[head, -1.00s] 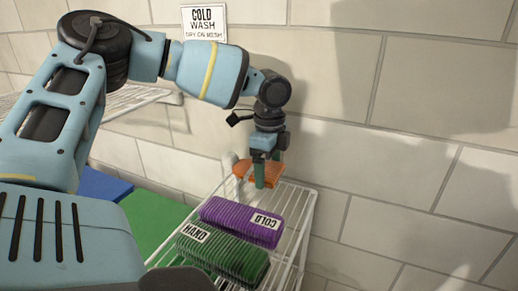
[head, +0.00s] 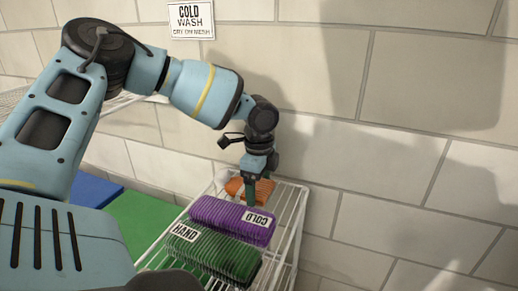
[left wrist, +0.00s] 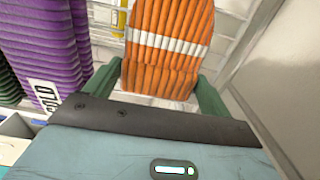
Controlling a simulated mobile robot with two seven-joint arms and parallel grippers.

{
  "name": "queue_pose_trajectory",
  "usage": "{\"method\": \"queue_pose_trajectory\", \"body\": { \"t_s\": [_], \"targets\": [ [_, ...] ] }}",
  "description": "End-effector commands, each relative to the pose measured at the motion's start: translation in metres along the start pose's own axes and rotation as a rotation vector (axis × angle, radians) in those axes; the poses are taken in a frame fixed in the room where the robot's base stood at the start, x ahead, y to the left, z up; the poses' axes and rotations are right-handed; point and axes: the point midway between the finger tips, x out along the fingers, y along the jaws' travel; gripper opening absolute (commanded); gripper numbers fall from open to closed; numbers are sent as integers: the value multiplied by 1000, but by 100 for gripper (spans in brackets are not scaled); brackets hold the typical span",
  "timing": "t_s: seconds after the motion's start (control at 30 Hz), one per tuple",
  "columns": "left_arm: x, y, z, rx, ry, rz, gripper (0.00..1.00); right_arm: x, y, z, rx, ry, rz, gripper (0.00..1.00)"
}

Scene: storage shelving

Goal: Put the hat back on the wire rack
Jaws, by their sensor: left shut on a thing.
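The hat is an orange ribbed knit with a pale stripe, large in the left wrist view (left wrist: 165,60). In the head view the orange hat (head: 262,187) shows at the far end of the white wire rack (head: 292,212), partly hidden by my gripper. My left gripper (head: 250,192) points down there, shut on the hat, with its green fingers on either side of it. I cannot tell whether the hat touches the wires. My right gripper is not in view.
A purple folded knit labelled COLD (head: 225,216) and a green one labelled HAND (head: 215,252) lie on the rack, nearer than the hat. A tiled wall (head: 400,150) stands close behind and right. A COLD WASH sign (head: 191,18) hangs above.

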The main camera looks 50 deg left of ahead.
Motion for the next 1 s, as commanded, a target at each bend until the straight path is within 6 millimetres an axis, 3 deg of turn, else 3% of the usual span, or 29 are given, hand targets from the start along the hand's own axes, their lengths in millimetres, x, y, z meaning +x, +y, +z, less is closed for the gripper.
{"method": "queue_pose_trajectory", "body": {
  "t_s": [0.1, 0.13, 0.23, 0.57, 0.67, 1.0],
  "targets": [
    [4, 0, 0, 0, 0, 1, 60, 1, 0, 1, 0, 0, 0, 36],
    [3, 0, 0, 0, 0, 1, 87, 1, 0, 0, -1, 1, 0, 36],
    [2, 0, 0, 0, 0, 0, 100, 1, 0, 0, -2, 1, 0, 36],
    [-4, 0, 0, 0, 1, -2, 100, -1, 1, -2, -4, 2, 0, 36],
    [-16, -1, -1, 0, 2, -3, 100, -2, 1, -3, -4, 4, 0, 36],
    [-83, -1, 0, 0, 3, -4, 100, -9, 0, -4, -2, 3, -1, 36]
  ]
}}
